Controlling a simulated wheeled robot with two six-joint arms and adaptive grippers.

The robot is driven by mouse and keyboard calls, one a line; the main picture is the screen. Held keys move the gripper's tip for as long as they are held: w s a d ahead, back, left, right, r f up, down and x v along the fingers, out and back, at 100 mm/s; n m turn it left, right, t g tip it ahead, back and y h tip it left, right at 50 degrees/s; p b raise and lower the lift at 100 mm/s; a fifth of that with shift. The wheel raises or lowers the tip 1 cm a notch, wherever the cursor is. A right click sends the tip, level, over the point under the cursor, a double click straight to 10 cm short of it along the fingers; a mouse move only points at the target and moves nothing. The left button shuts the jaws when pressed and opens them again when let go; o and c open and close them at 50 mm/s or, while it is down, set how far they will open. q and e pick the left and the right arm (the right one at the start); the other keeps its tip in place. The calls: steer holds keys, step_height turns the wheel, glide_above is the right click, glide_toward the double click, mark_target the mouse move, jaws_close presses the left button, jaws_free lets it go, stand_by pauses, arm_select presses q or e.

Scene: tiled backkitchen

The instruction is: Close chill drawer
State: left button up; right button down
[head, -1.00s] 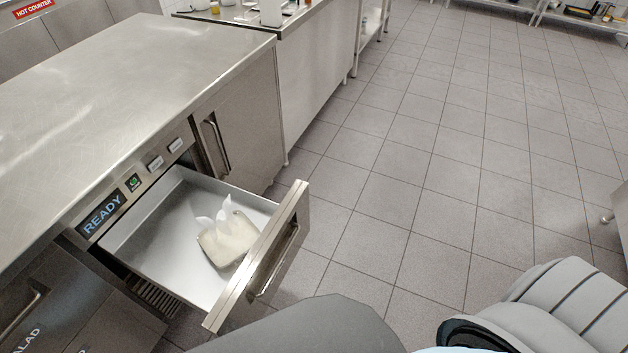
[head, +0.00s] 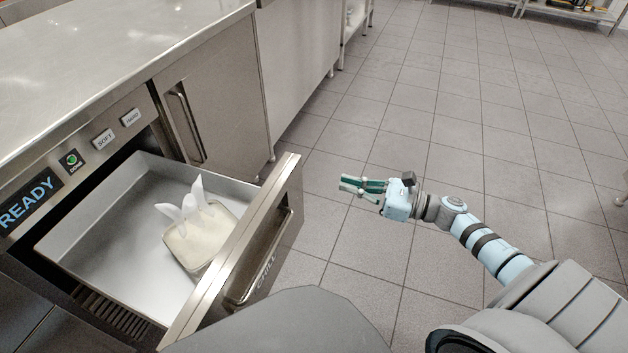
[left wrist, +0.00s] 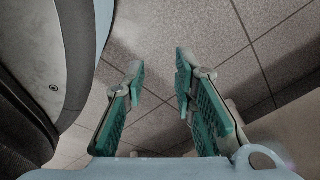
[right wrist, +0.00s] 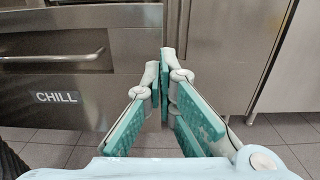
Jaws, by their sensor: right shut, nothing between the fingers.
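The chill drawer (head: 234,262) is pulled out of the steel counter in the head view. Its front carries a bar handle (head: 262,262) and the word CHILL. Inside lies a pale tub (head: 205,237) with white, upright flaps. In the right wrist view the drawer front (right wrist: 108,72) fills the left half. My right gripper (head: 342,186) is shut and empty, to the right of the drawer front and apart from it; its fingers also show in the right wrist view (right wrist: 166,55). My left gripper (left wrist: 158,66) is open and empty over floor tiles, seen only in the left wrist view.
The steel counter (head: 120,30) has a READY display (head: 28,200), SOFT and HARD buttons and a closed cabinet door (head: 215,105) beyond the drawer. Tiled floor (head: 440,120) is open to the right of the drawer.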

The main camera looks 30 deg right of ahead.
steer(key=x, duration=0.9)
steer(key=shift+b, duration=0.3)
